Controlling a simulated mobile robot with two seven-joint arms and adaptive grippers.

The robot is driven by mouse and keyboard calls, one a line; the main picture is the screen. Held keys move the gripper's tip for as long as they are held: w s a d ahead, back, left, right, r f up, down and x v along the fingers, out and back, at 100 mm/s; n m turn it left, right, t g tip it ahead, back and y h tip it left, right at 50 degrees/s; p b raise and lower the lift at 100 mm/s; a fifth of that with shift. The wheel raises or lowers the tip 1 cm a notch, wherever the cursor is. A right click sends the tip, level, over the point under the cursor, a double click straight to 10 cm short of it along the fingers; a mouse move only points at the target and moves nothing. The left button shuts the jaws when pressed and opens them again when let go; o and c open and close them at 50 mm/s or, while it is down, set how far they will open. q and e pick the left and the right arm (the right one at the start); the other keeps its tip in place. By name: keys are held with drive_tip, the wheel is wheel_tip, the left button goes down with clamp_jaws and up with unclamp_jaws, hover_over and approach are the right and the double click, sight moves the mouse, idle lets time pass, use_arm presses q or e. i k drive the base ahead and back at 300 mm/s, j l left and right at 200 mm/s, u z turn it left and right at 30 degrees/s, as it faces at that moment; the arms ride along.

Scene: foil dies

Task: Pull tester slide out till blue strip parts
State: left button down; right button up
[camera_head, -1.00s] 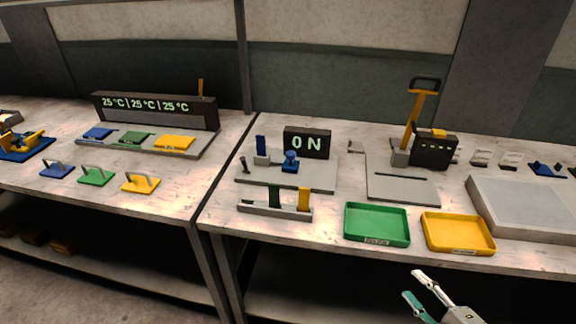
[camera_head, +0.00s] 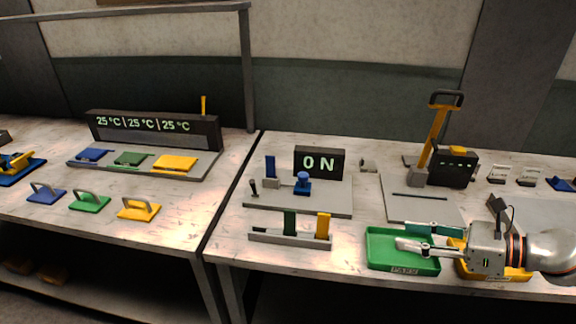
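The tester is a grey plate (camera_head: 330,205) with a black display (camera_head: 319,162) reading "0 N". On its left part stands an upright blue strip (camera_head: 270,167) at a pale block. A blue knobbed piece (camera_head: 303,184) is right of it, and a small dark-topped post (camera_head: 253,187) stands at the left edge. I cannot tell which of these is the slide's grip. My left gripper is not in view.
A grey rack (camera_head: 265,237) holds green and yellow strips before the tester. The green tray (camera_head: 378,263) and a partly hidden yellow tray (camera_head: 512,275) lie at the front. A lever press with a yellow arm (camera_head: 433,135) stands behind. A three-plate heater (camera_head: 205,165) is on the left bench.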

sight(302, 188)
drive_tip(key=i+j, duration=0.75)
drive_tip(key=i, duration=0.05)
